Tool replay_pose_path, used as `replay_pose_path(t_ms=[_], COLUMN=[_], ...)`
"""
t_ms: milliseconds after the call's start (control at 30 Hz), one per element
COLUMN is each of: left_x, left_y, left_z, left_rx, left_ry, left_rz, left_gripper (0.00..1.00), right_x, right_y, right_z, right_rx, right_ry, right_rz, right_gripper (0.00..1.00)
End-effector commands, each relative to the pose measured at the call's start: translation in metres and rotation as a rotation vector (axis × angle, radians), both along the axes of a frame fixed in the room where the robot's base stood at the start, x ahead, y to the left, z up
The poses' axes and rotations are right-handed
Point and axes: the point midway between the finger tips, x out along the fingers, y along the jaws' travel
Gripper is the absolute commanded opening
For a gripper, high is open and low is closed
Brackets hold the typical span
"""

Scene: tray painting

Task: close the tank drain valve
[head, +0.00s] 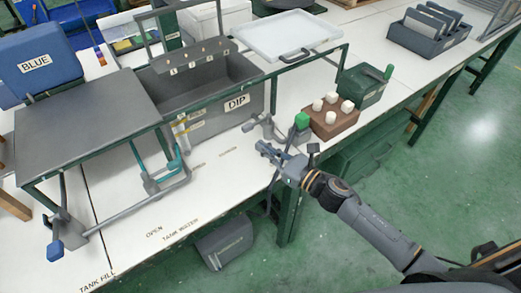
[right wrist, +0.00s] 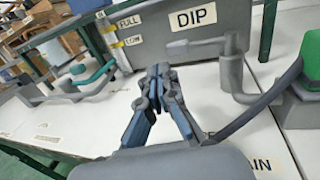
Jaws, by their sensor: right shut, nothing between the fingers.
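The grey dip tank (head: 217,95) stands on the white bench, with a DIP label that also shows in the right wrist view (right wrist: 197,20). A grey drain pipe fitting (head: 262,124) stands at its front right corner; it is upright in the right wrist view (right wrist: 236,75). A dark bar (right wrist: 262,103) slants beside it, over a partly hidden label ending in "AIN". I cannot tell the valve's setting. My right gripper (head: 262,150) is shut and empty, in front of the fitting and apart from it; its tips show in the wrist view (right wrist: 158,75). My left gripper is out of view.
A green block (head: 302,121) and a brown block with several white pegs (head: 334,124) stand right of the fitting. A green-framed stand (head: 85,115) and a teal-handled fitting (head: 158,175) are left.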

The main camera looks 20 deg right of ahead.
Motion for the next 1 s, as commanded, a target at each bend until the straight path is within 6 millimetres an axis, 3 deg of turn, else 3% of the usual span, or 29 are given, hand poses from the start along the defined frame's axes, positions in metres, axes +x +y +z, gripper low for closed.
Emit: replay_pose_path(t_ms=[167, 500, 700, 1000], left_x=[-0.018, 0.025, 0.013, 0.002], left_y=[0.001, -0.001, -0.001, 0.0], left_z=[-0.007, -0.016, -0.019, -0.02], left_rx=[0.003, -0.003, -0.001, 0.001], left_ry=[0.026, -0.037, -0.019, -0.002], left_rz=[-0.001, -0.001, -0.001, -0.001], left_gripper=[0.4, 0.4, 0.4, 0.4], right_x=[-0.024, -0.072, -0.085, -0.084], right_y=[-0.009, -0.026, -0.031, -0.034], right_z=[-0.003, -0.003, -0.002, 0.001], right_rx=[0.001, 0.0, 0.0, 0.047], right_ry=[0.004, 0.004, 0.002, 0.03], right_rz=[0.0, -0.001, 0.0, -0.032], right_gripper=[0.0, 0.0, 0.0, 0.0])
